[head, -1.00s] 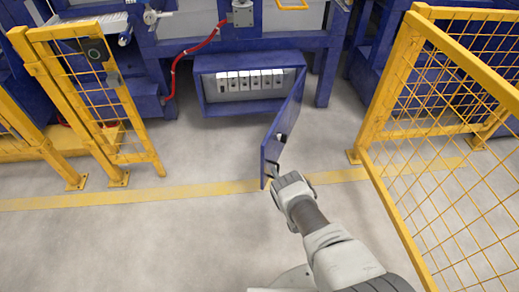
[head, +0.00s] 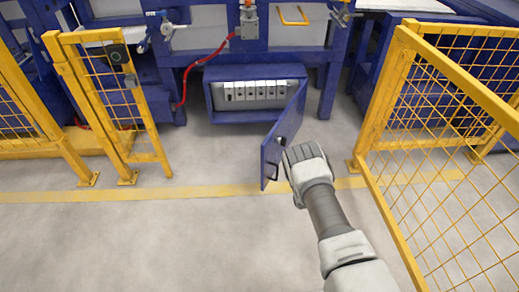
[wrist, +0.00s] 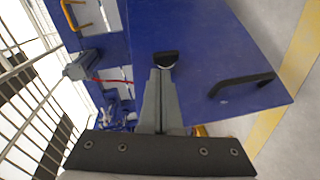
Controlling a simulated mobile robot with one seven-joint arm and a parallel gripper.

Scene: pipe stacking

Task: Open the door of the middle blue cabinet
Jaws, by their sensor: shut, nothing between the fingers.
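The low blue cabinet (head: 207,100) stands under the machine frame, its inside showing. Its blue door (head: 270,160), hinged at the right, stands partway open, swung out towards me. In the wrist view the door (wrist: 195,40) fills the upper middle, with a black bar handle (wrist: 240,85) to the right of my fingers and a small black fitting (wrist: 166,58) by the fingertips. My gripper (wrist: 160,72) is shut and empty, in front of the door's outer face; I cannot tell whether it touches. In the head view my wrist hides the fingers.
Several light switch-like units (head: 250,92) sit inside the cabinet. Yellow mesh fences stand at the left (head: 110,100) and right (head: 385,100). A red hose (head: 188,75) hangs left of the cabinet. The floor in front is clear, crossed by a yellow line (head: 130,194).

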